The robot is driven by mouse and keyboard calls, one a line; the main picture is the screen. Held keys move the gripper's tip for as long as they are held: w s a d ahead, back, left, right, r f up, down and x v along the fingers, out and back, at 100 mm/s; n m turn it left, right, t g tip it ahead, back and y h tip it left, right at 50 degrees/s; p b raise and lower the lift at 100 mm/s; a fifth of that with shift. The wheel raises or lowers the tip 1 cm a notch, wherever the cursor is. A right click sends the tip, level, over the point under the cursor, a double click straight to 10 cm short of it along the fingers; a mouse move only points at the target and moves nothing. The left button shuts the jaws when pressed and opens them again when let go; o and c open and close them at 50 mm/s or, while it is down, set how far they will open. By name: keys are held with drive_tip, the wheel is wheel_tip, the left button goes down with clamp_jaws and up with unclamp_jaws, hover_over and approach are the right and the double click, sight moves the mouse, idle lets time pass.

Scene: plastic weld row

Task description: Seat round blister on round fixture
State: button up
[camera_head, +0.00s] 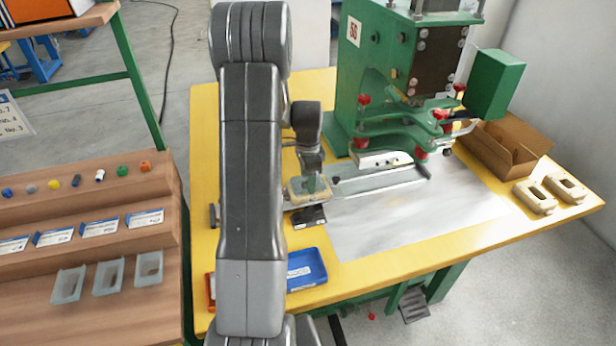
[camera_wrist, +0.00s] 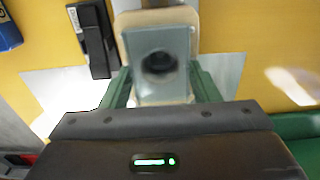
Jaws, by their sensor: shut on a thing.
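My gripper (camera_head: 313,184) reaches down over the left end of the metal slide on the yellow bench. In the wrist view its two green fingers (camera_wrist: 160,84) are shut on a grey translucent blister (camera_wrist: 174,40) with a dark round area in its middle. The beige fixture (camera_wrist: 125,38) lies under the blister and shows around its edges; it also shows below my gripper in the head view (camera_head: 294,194). The blister looks roughly lined up over the fixture. I cannot tell whether it touches or sits fully down.
A green press (camera_head: 352,95) stands behind the slide. Two beige fixtures (camera_head: 534,198) (camera_head: 565,187) and a cardboard box (camera_head: 508,146) are at the right. A blue tray (camera_head: 307,270) is in front. Several blisters (camera_head: 108,277) and cards (camera_head: 100,227) lie on the left rack.

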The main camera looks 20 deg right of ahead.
drive_tip(key=shift+f, duration=0.1)
drive_tip(key=o, duration=0.9)
drive_tip(key=c, duration=0.5)
drive_tip(key=shift+o, duration=0.2)
wheel_tip(320, 180, up, 7)
drive_tip(key=p, duration=0.4)
drive_tip(key=shift+f, duration=0.15)
drive_tip(key=shift+f+b, duration=2.05)
drive_tip(key=shift+f, duration=1.3)
